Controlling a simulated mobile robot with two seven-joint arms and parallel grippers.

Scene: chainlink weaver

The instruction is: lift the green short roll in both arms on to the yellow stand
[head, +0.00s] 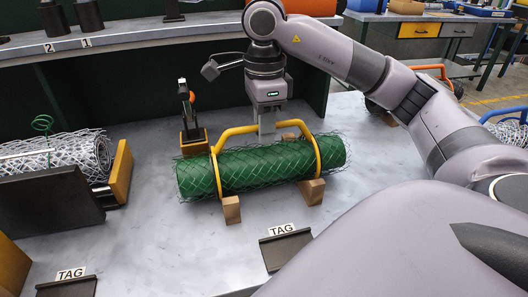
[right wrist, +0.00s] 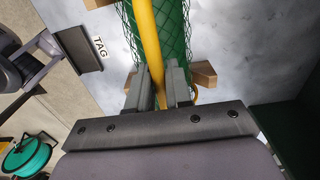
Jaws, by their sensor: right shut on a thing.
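The green short roll (head: 250,168), a mesh cylinder, lies across the middle of the grey table on wooden blocks (head: 231,209). A yellow handle (head: 233,132) arches over it, with a loop round each end part. My right gripper (head: 267,128) is above the middle of the roll, shut on the handle's top bar. In the right wrist view, the yellow bar (right wrist: 148,35) runs between the jaws (right wrist: 155,88), with green mesh (right wrist: 176,30) behind it. Yellow end plates (head: 120,172) stand at the left; I cannot tell whether they are the yellow stand. My left gripper is not in view.
A pale mesh roll (head: 60,155) and a dark box (head: 55,207) are at the left. Tag plates (head: 285,249) line the front edge. Table right of the roll is clear.

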